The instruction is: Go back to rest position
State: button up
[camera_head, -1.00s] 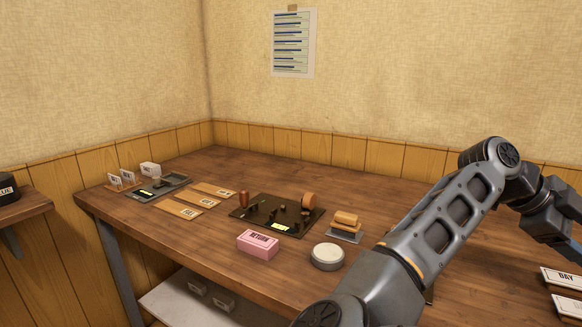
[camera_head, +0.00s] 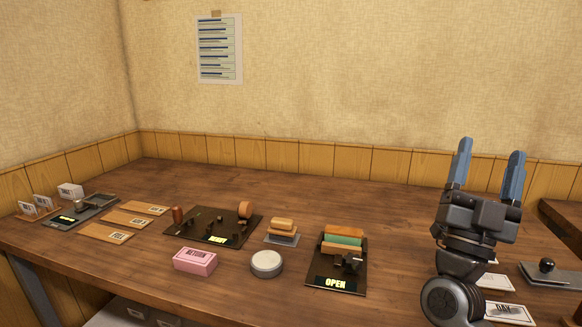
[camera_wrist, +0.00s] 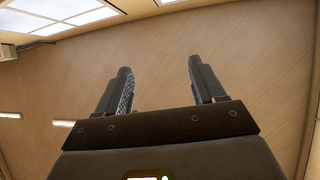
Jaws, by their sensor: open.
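My gripper (camera_head: 487,170) stands upright at the right of the head view, its two blue fingers pointing up, apart and empty. In the wrist view my gripper (camera_wrist: 158,85) also shows both fingers apart with nothing between them, against the ceiling. It is clear of the objects on the wooden table (camera_head: 300,203). A press (camera_head: 338,262) with orange and green blocks and a sign reading OPEN stands left of my arm. A dark board (camera_head: 212,224) with a lit sign, small pegs and a wooden knob lies further left.
A pink RETURN box (camera_head: 195,260), a round white puck (camera_head: 266,263) and stacked wooden blocks (camera_head: 283,228) stand mid-table. Labelled wooden plates (camera_head: 106,232) lie at left. A DAY card (camera_head: 507,312) and a dark-knobbed plate (camera_head: 548,271) lie near my arm at right.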

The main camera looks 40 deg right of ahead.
jog(key=s+a+f+n+t+y+p, duration=0.1)
jog(key=s+a+f+n+t+y, duration=0.1)
jog(key=a+f+n+t+y, duration=0.75)
jog(key=s+a+f+n+t+y, duration=0.2)
jog(key=a+f+n+t+y, duration=0.3)
jog(key=n+y, duration=0.75)
jog(key=s+a+f+m+g+y, duration=0.1)
jog(key=s+a+f+g+y, duration=0.2)
jog(key=s+a, duration=0.3)
jog(key=s+a+f+m+g+y+p, duration=0.1)
jog(key=s+a+f+m+g+y, duration=0.1)
jog(key=s+a+f+g, duration=0.3)
jog(key=s+a+f+y, duration=0.1)
jog(key=s+a, duration=0.1)
jog(key=s, duration=0.1)
jog(key=shift+a, duration=0.15)
